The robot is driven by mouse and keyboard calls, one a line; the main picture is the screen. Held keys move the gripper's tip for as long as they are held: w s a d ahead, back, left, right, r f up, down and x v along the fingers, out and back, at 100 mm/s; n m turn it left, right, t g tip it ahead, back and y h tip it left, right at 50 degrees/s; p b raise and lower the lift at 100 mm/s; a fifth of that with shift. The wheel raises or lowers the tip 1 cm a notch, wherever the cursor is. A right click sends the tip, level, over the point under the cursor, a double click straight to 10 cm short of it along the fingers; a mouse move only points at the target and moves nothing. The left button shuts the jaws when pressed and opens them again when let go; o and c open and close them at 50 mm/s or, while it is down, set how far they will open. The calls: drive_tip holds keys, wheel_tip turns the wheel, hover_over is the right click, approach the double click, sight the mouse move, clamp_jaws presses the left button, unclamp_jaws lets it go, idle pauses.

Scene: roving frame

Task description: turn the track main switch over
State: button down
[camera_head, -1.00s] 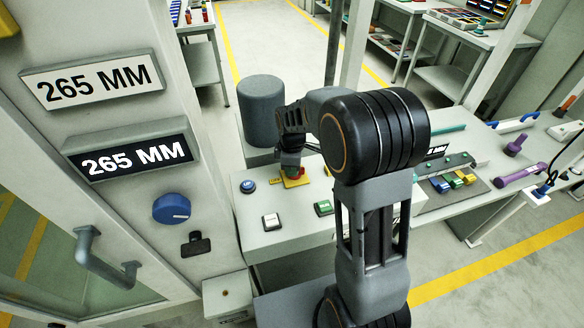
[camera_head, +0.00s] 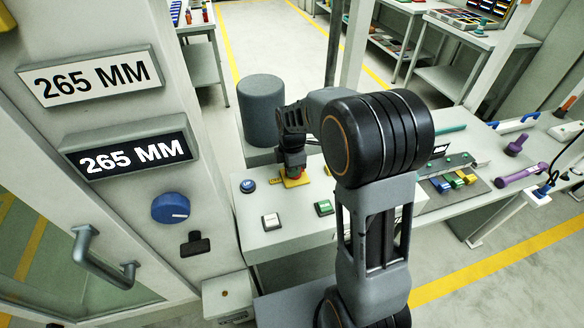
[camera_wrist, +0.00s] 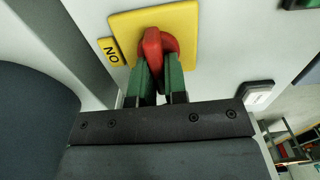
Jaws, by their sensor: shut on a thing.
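The main switch is a red handle (camera_wrist: 153,45) on a yellow plate (camera_wrist: 188,25) in the wrist view. A small yellow label reading "ON" (camera_wrist: 110,52) sits beside the plate's edge. My gripper (camera_wrist: 160,72) is shut on the red handle, with its green-lined fingers on either side of it. The fingers hide part of the handle. In the head view my gripper (camera_head: 293,167) reaches down to the yellow plate (camera_head: 297,182) on the pale console (camera_head: 284,238). Only a bit of red shows there under the gripper.
On the console are a blue button (camera_head: 248,186), a white switch (camera_head: 271,221) and a green switch (camera_head: 324,207). A grey cylinder (camera_head: 262,110) stands behind it. A cabinet with a blue knob (camera_head: 171,208) and a handle (camera_head: 100,262) is at left.

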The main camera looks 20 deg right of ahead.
drive_tip(key=c, duration=1.1)
unclamp_jaws()
drive_tip(key=shift+c, duration=0.2)
wheel_tip(320, 180, up, 14)
drive_tip(key=shift+f, duration=0.1)
drive_tip(key=s+f+m+t, duration=0.1)
drive_tip(key=s+m+t, duration=0.1)
drive_tip(key=s+m, duration=0.6)
drive_tip(key=s+f+m+t, duration=0.2)
drive_tip(key=s+m, duration=0.6)
drive_tip(key=m, duration=0.2)
drive_tip(key=shift+s+d+f, duration=0.3)
drive_tip(key=shift+s+d, duration=0.05)
